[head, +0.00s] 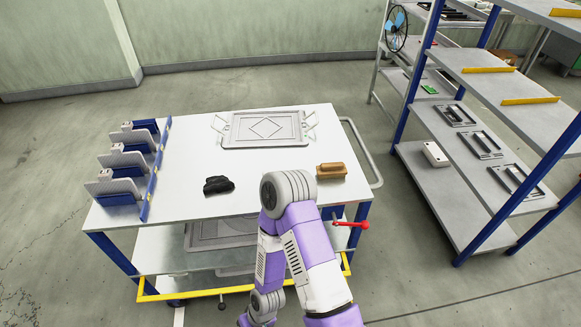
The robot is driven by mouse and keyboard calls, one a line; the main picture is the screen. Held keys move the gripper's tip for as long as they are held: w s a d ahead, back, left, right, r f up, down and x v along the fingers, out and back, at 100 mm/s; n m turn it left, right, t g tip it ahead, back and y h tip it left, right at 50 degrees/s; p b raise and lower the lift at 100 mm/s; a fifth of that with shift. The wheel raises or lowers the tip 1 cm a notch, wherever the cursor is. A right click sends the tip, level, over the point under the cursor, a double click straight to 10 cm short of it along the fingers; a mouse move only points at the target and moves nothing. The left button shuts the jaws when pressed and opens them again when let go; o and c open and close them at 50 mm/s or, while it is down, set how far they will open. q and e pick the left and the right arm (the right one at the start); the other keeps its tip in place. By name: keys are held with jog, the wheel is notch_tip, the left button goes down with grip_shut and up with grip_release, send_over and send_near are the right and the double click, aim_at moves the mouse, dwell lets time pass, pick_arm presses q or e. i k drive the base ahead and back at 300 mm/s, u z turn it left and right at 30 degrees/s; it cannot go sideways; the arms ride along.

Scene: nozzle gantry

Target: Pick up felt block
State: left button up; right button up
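A brown block with a lighter tan top (331,170), which looks like the felt block, lies on the grey cart top (250,182) near its right front edge. It stands just right of the bent joint of my purple and white arm, with a gap between them in the picture. No gripper shows; the far end of this arm runs down out of the picture at the bottom. My other arm is not in view.
A black crumpled item (218,185) lies at the cart's front middle. A grey framed plate (267,129) lies at the back. A blue rack (152,175) with grey plates lines the left edge. A red handle (350,224) sticks out below the cart top. Shelving (475,150) stands right.

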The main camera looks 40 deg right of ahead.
aim_at(339, 169)
jog(key=u, duration=1.5)
jog(key=k, duration=1.2)
jog(key=z, duration=1.5)
